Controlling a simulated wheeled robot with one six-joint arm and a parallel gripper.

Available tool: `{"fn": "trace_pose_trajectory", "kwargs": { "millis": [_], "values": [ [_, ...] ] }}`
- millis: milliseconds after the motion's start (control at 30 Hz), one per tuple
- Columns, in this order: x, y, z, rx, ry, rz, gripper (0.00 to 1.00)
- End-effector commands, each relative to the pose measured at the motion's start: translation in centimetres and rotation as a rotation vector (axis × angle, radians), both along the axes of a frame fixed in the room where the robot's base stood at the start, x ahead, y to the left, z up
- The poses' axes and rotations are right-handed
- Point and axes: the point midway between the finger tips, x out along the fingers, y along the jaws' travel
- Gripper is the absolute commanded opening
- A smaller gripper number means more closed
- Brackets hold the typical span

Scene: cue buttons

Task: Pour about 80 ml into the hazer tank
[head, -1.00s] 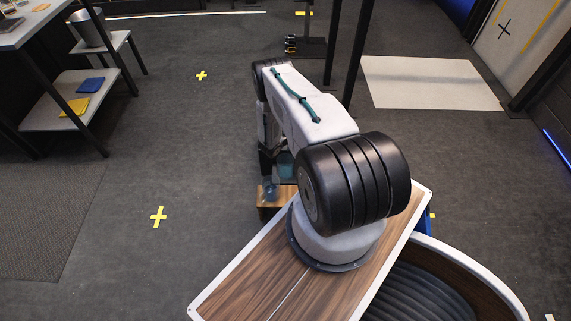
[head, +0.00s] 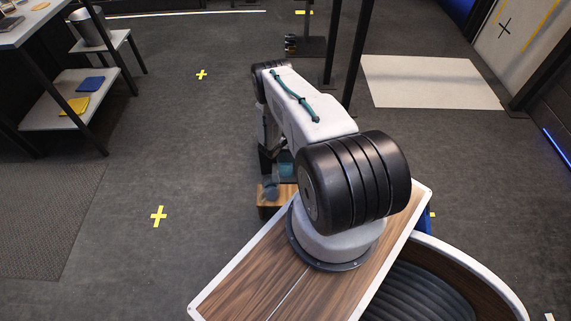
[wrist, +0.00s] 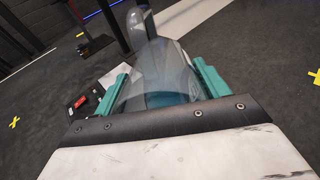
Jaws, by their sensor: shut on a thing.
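My gripper (wrist: 162,70) has two teal fingers, shut on a clear, see-through jug (wrist: 160,58) that shows between them in the wrist view. A bluish patch shows low in the jug; I cannot tell how much liquid it holds. In the head view my gripper (head: 286,169) is mostly hidden behind my arm, and the jug (head: 270,190) shows faintly, tilted, over a small wooden-topped stand (head: 268,208). A dark item with red parts (wrist: 80,101) is at the left of the wrist view. I cannot tell whether it is the hazer tank, and no stream is visible.
A shelf unit (head: 68,110) with yellow and blue cloths stands at left, with a metal bucket (head: 86,28) behind. Dark posts (head: 330,45) rise beyond my arm. A white floor panel (head: 430,82) lies at right. The floor in the middle left is clear.

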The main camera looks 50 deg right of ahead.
Motion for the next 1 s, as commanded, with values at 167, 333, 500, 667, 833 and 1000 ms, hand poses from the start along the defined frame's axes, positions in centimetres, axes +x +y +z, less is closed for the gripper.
{"fn": "trace_pose_trajectory", "kwargs": {
  "millis": [167, 333, 500, 667, 833, 1000],
  "values": [
    [0.0, -0.3, 0.0, 0.008, -0.002, -0.001, 0.44],
    [0.1, -2.3, 0.2, 0.208, -0.001, 0.001, 0.44],
    [-0.1, -2.6, 0.4, 0.404, 0.004, 0.005, 0.44],
    [-0.1, -2.6, 0.1, 0.435, 0.005, 0.005, 0.44],
    [-0.1, -2.6, -0.3, 0.486, 0.005, 0.005, 0.44],
    [-0.1, -2.6, -0.3, 0.486, 0.006, 0.006, 0.44]
  ]
}}
